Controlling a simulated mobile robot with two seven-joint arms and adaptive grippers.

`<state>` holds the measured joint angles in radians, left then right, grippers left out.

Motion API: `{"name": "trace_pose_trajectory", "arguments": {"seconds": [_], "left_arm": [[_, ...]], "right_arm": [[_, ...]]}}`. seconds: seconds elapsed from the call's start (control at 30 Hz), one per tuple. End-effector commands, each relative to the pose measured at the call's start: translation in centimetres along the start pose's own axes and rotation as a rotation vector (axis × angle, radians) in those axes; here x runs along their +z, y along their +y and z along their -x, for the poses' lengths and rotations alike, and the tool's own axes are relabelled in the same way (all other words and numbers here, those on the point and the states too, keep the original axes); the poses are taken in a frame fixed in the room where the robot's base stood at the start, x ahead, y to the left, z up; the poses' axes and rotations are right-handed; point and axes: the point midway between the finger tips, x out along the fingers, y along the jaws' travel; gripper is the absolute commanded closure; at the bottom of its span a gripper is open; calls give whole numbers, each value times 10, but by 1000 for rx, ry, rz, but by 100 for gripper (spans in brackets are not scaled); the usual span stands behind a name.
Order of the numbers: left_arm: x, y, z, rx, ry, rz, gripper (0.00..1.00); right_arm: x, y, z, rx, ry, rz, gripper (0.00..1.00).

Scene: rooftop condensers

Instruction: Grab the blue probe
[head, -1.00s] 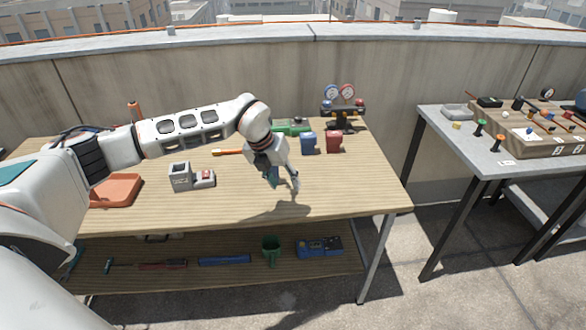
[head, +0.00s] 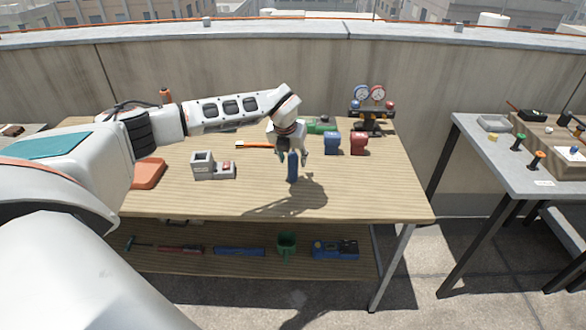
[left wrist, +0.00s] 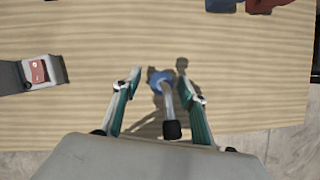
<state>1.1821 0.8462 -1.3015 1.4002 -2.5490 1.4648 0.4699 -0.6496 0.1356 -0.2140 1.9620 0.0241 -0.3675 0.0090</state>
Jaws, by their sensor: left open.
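The blue probe (head: 292,168) stands roughly upright on the wooden table, just under and between the fingers of my left gripper (head: 292,154). In the left wrist view the probe (left wrist: 168,90) shows a blue part, a pale stem and a black end closest to the camera. It lies between the two spread fingers of my left gripper (left wrist: 160,75), with a gap on both sides. The gripper is open and points down. The right gripper is out of view.
A grey block with a red part (head: 204,165) and an orange tray (head: 149,173) stand left. A blue item (head: 332,143), a red item (head: 358,144) and a gauge set (head: 370,110) stand behind right. The table's front right is clear.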

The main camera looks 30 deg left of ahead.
Motion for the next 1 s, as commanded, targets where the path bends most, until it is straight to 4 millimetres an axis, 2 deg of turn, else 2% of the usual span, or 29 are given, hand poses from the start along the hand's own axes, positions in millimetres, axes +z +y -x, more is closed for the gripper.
{"name": "trace_pose_trajectory", "arguments": {"seconds": [0.1, 0.33, 0.37, 0.5, 0.53, 0.83, 1.0], "left_arm": [[0, -1, -10, -1, 0, -1, 58], [0, -1, -11, -1, -1, 0, 58], [0, -1, -11, -1, 0, 0, 60], [0, -1, -11, -1, 0, 0, 97], [0, -1, -11, -1, 0, 0, 100], [1, -1, -10, -2, -1, 0, 100], [4, -1, -3, -2, -2, 0, 100]], "right_arm": [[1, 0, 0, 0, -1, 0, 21], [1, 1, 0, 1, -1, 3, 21], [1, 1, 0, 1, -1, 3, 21], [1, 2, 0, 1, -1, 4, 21], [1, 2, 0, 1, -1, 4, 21], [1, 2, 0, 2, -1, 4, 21], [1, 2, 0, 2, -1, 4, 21]]}}
